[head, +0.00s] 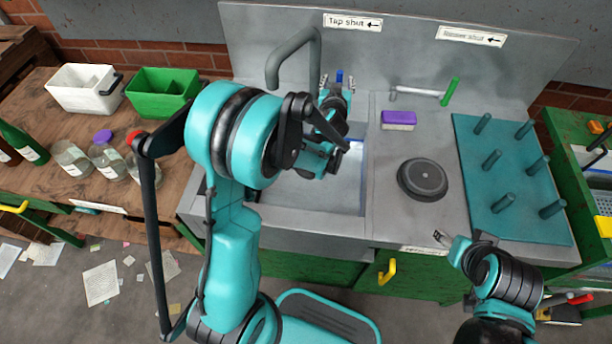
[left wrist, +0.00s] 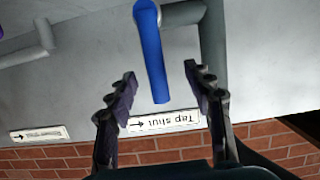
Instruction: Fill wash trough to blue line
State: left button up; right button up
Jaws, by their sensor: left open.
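The grey wash trough (head: 318,200) is in the middle of the head view, partly hidden by my left arm. I cannot tell its water level; a short blue strip (head: 357,143) shows at its far right. A grey tap spout (head: 292,52) arches over its back. The blue tap lever (head: 339,75) is at the back wall; in the left wrist view the lever (left wrist: 152,55) reaches down between the finger lines. My left gripper (head: 337,86) is open around the lever area, with a gap on both sides. My right gripper (head: 448,240) is low in front of the counter, away from the trough.
A "Tap shut" label (head: 352,22) is on the back panel. A purple sponge (head: 398,119), a dark round disc (head: 423,178), a green-ended lever (head: 450,91) and a teal peg rack (head: 480,178) are right of the trough. Jars and bins (head: 165,92) stand left.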

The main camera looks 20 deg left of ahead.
pick_arm(q)
jog(key=p+v, duration=0.1)
jog(key=v, duration=0.6)
jog(key=shift+s, duration=0.3)
jog(key=shift+r, duration=0.1)
jog(key=s+a+r+g, duration=0.2)
jog(key=s+g, duration=0.2)
jog(key=s, duration=1)
jog(key=s+d+f+m+g+h, duration=0.1)
jog(key=s+d+h, duration=0.1)
jog(key=s, duration=0.5)
jog(key=s+d+f+m+g+h, duration=0.2)
jog(key=s+d, duration=0.1)
jog(key=s, duration=0.4)
jog(key=shift+s+d+f+g, duration=0.2)
jog(key=shift+s+f+g, duration=0.05)
jog(key=shift+s+g, duration=0.1)
